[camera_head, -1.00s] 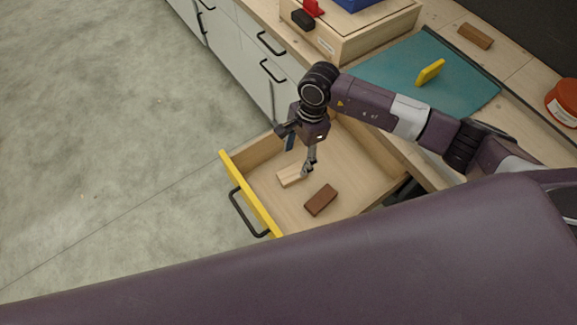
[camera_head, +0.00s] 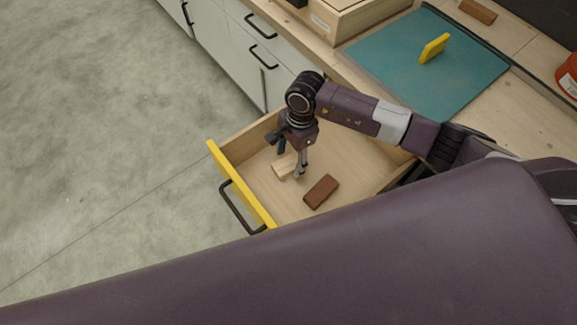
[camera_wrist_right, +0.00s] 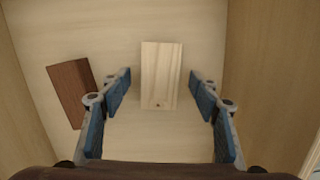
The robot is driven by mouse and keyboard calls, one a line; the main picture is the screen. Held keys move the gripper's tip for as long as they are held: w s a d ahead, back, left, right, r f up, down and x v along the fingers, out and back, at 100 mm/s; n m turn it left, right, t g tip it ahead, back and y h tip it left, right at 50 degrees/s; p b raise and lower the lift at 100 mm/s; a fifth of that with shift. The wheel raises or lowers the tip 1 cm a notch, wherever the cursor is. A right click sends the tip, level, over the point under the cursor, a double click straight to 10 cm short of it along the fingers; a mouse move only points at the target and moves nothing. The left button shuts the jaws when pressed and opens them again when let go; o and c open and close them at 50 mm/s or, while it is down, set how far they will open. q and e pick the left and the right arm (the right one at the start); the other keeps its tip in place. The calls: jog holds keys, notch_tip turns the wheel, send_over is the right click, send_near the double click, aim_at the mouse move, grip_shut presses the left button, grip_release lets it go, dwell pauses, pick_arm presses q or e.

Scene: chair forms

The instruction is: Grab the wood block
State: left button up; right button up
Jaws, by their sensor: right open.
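A pale wood block (camera_head: 284,167) lies flat in the open drawer; it also shows upright in the frame of the right wrist view (camera_wrist_right: 161,72). A dark brown block (camera_head: 321,190) lies beside it in the drawer and shows at the left of the right wrist view (camera_wrist_right: 72,92). My right gripper (camera_head: 291,160) points down into the drawer at the pale block. Its fingers are open, one on each side of the block's near part in the wrist view, with a gap on both sides. Its exact height over the block is hard to tell. My left gripper is not in view.
The drawer has a yellow front (camera_head: 238,184) and wooden side walls. On the counter are a teal mat (camera_head: 420,75), a yellow piece (camera_head: 434,48), another brown block (camera_head: 478,11) and a wooden box (camera_head: 350,18). The floor at left is clear.

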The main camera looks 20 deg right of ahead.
jog(key=shift+a+f, duration=0.1)
jog(key=shift+f, duration=0.2)
jog(key=c, duration=1.3)
jog(key=shift+r, duration=0.1)
